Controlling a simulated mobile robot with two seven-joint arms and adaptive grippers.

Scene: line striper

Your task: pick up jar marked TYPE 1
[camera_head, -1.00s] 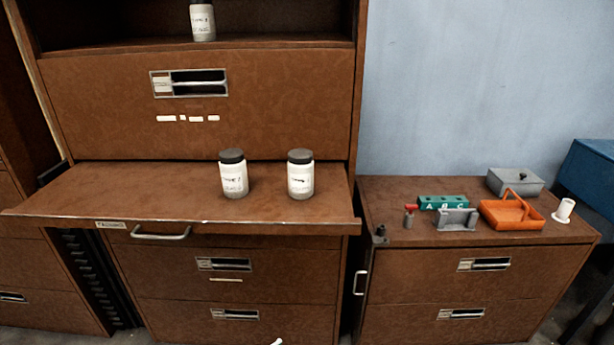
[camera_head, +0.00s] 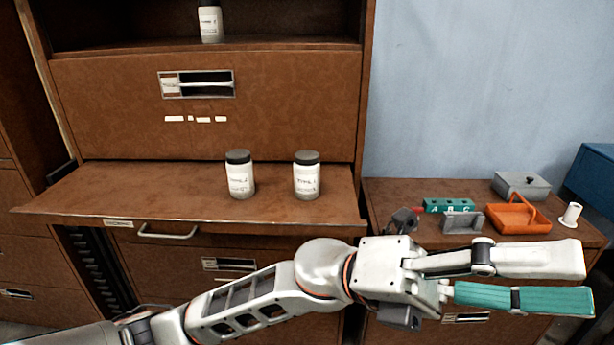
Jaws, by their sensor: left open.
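Two white jars with black lids stand upright on the brown pull-out shelf (camera_head: 120,188). They are the left jar (camera_head: 240,182) and the right jar (camera_head: 307,180). A third, similar jar (camera_head: 210,24) stands in the open compartment above. Their labels seem to begin with TYPE, but the numbers are too blurred to read surely. My left gripper (camera_head: 586,281) is open and empty, its fingers pointing right, one pale and one with a green pad. It is in front of the low cabinet, well right of the jars and apart from them. My right gripper is not in view.
The low cabinet (camera_head: 395,195) at right holds a green lettered block (camera_head: 449,205), a grey holder (camera_head: 462,222), an orange basket (camera_head: 518,219), a grey lidded box (camera_head: 522,185) and a white spool (camera_head: 571,214). The shelf left of the jars is clear.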

